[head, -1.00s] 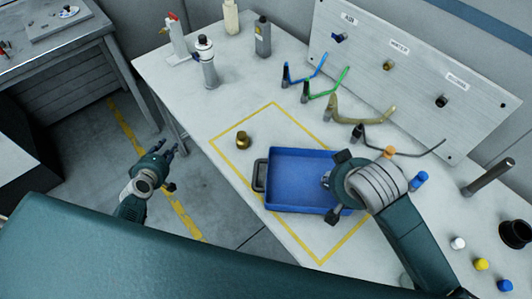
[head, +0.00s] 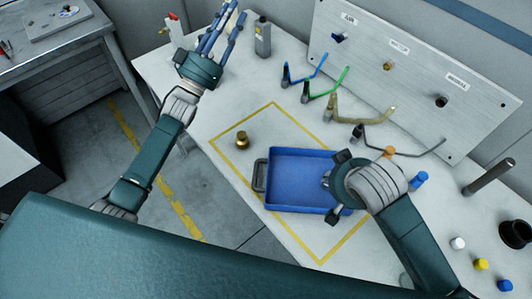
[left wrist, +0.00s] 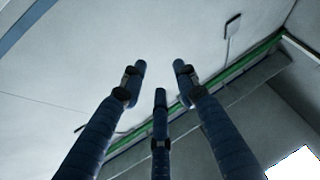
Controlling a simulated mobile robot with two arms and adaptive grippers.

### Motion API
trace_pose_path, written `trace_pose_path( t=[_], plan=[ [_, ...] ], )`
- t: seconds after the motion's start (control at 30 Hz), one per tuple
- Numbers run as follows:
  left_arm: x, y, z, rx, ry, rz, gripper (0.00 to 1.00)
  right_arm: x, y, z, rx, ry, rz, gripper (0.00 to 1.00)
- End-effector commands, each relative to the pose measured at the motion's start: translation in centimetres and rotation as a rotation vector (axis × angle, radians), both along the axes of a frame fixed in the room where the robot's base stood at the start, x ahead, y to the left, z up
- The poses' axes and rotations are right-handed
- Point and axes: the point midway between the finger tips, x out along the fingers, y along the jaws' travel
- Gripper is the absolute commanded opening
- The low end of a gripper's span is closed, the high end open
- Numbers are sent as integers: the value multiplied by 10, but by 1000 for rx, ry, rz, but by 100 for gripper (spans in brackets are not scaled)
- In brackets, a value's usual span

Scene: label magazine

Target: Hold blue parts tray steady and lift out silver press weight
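The blue parts tray (head: 290,160) lies on the white table inside a yellow outline, with a dark handle at its left end. My right gripper (head: 334,186) is over the tray's right end and covers that part; whether its fingers are closed on anything is hidden. A small greyish piece shows at its left edge, but I cannot tell whether it is the silver press weight or part of the gripper. I cannot make out the weight elsewhere. My left gripper (head: 222,32) is raised at the table's far left, fingers spread and empty; its fingers (left wrist: 160,85) also show in the left wrist view.
A small brass weight (head: 242,140) stands left of the tray. A grey bottle (head: 263,38) stands at the back. Colored hooked handles (head: 318,88) line the foot of a sloped panel (head: 400,75). Several colored caps (head: 481,265) lie at the right. The table left of the tray is mostly clear.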

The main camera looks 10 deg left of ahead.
Motion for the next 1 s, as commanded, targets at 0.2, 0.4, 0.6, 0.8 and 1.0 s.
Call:
trace_pose_path(
  t=[0.2,0.4,0.6,0.8,1.0],
  plan=[
    [-41,-121,28,325,-230,-220,30,0,0,0,0,0,0,31],
    [-101,-220,4,662,-429,-467,30,0,0,0,0,0,0,31],
    [-168,-281,-71,1061,-594,-766,30,0,0,0,0,0,0,31],
    [-226,-279,-172,1543,-687,-1112,30,0,0,0,0,0,0,31],
    [-237,-215,-242,2074,-629,-1347,30,0,0,0,0,0,0,31]
  ],
)
